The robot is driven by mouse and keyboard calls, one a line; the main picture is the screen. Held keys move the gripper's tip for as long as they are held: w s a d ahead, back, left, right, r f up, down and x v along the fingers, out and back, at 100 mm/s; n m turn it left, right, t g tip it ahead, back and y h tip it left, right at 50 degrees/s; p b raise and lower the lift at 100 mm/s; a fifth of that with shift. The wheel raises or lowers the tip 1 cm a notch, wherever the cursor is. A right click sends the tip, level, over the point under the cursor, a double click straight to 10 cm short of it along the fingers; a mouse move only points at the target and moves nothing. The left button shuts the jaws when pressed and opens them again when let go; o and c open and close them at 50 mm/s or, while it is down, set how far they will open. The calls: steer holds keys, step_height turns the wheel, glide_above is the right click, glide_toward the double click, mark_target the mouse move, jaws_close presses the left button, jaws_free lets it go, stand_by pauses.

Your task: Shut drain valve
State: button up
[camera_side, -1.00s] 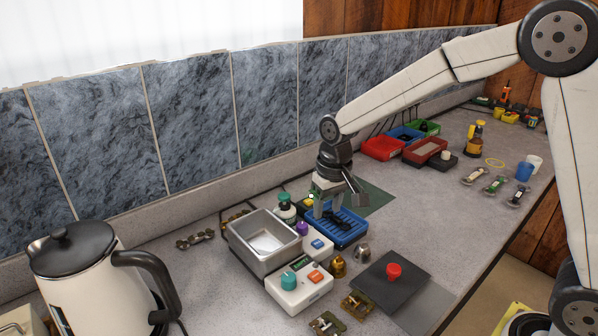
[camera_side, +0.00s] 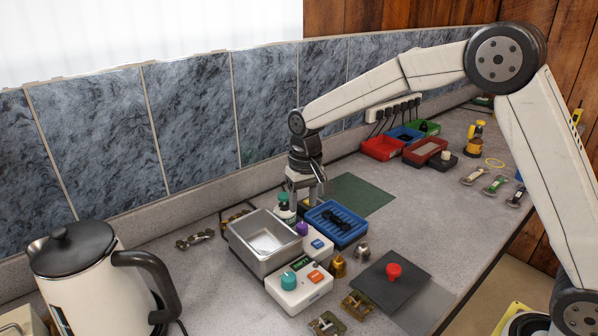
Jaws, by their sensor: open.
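I cannot tell for certain which part is the drain valve. A metal basin (camera_side: 289,254) stands on the counter, left of the middle. In front of it is a white box (camera_side: 311,295) with a teal knob (camera_side: 288,281) and an orange button. A purple knob (camera_side: 302,228) shows just behind the basin's right side. My gripper (camera_side: 306,203) points down, open and empty, above the area behind the purple knob. A green-capped bottle (camera_side: 284,206) is close to its left side, partly hidden by it.
A blue slotted tray (camera_side: 345,233) stands right of my gripper. A smaller white box with a blue button (camera_side: 318,244) sits in front of the tray. A black plate (camera_side: 382,293) bears a red knob (camera_side: 394,271). A kettle (camera_side: 100,275) stands at left. The green mat (camera_side: 365,193) is clear.

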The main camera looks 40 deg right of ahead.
mark_target(302, 224)
steer(key=shift+a+f, duration=0.15)
steer(key=shift+f, duration=2.85)
jaws_close()
